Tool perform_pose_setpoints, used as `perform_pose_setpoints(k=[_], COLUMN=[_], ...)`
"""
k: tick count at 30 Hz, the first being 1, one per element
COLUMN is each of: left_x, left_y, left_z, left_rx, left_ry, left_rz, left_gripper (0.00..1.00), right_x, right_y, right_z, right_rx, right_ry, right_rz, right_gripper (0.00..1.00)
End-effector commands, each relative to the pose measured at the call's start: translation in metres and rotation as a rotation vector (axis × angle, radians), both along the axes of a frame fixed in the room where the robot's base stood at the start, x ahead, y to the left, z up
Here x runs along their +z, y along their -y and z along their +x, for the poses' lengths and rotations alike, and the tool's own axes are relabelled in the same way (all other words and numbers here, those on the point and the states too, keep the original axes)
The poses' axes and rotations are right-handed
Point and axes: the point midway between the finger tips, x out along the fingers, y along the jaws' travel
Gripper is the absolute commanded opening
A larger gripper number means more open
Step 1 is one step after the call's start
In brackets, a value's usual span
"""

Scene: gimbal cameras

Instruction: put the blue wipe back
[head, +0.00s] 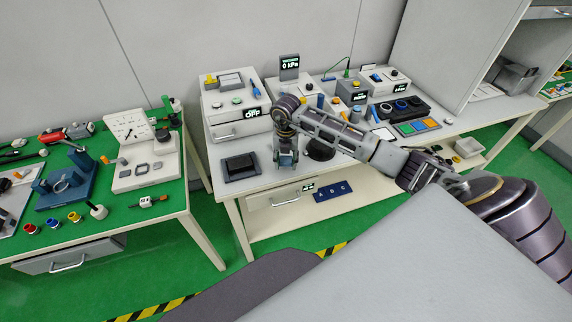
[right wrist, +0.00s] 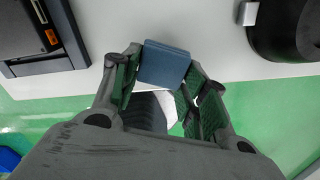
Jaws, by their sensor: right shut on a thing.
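The blue wipe (right wrist: 165,64) shows in the right wrist view as a small dark-blue square between my right gripper's fingers. My right gripper (head: 286,161) is shut on it, near the front edge of the white middle table, and it also shows in the right wrist view (right wrist: 163,80). In the head view the gripper points down and the wipe is too small to make out clearly. In the right wrist view the wipe is over the table's front edge; its height above the table is hard to tell. My left gripper is not in view.
A dark square tray-like device (head: 241,166) is left of the gripper, and a black round object (head: 320,150) is right of it. Instruments crowd the back of the white table (head: 226,190). A blue A B C board (head: 335,191) is below. Another table with a green top (head: 112,208) stands left.

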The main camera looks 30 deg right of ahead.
Motion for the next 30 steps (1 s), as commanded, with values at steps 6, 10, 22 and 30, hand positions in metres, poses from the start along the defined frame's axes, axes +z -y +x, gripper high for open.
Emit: perform_pose_setpoints(k=[6, 10, 22, 30], left_x=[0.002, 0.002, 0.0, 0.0], left_y=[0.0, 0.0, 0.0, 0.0], left_z=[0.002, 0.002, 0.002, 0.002], left_rx=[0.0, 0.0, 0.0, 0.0], left_ry=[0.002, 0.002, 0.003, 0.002], left_rz=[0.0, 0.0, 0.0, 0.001], left_gripper=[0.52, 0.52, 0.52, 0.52], right_x=[-0.021, -0.023, -0.026, -0.026], right_y=[0.0, 0.0, 0.0, 0.0], right_z=[0.0, 0.0, 0.0, 0.0], right_rx=[0.0, 0.001, 0.001, 0.001], right_ry=[-0.001, -0.001, -0.001, -0.001], right_rz=[0.0, -0.001, 0.0, 0.0], right_gripper=[0.21, 0.21, 0.46, 0.65])
